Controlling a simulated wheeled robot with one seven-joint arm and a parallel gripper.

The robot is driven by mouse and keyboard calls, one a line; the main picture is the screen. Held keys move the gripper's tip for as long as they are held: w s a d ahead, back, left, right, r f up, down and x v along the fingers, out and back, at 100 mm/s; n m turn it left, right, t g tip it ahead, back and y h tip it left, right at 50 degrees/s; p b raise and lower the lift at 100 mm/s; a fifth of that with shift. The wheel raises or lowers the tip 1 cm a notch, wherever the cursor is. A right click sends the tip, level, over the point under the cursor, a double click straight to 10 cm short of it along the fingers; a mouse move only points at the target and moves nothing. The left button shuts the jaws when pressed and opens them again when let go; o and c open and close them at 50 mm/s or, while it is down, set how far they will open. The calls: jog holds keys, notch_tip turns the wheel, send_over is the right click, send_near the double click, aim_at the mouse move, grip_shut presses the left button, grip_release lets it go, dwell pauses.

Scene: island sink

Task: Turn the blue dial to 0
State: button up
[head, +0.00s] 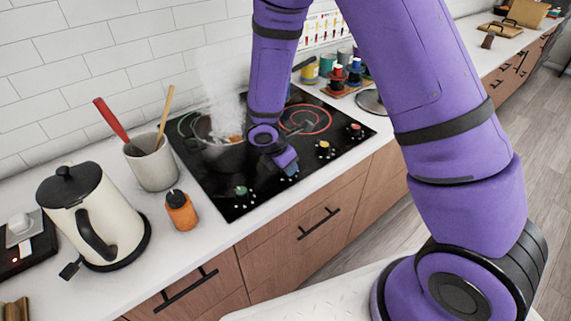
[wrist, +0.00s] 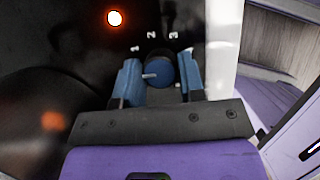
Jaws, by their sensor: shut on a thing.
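The blue dial (wrist: 158,72) sits on the black cooktop panel, with a pale pointer mark that extends to the left. The numbers 1, 2 and 3 are printed in an arc above it in the wrist view; a 0 cannot be made out. My gripper (wrist: 160,78) has its blue fingers on either side of the dial and is shut on it. In the head view my gripper (head: 287,161) is at the cooktop's front edge, and it largely hides the blue dial there.
The black cooktop (head: 215,185) also has green (head: 241,190), yellow (head: 323,148) and red (head: 355,128) dials. A steaming pot (head: 222,155) stands behind my gripper, and a burner (head: 305,120) glows red. An orange bottle (head: 181,210) and kettle (head: 95,215) stand left.

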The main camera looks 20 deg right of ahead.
jog(key=o, duration=0.9)
jog(key=v, duration=1)
jog(key=shift+a+r, duration=0.15)
jog(key=shift+r, duration=0.25)
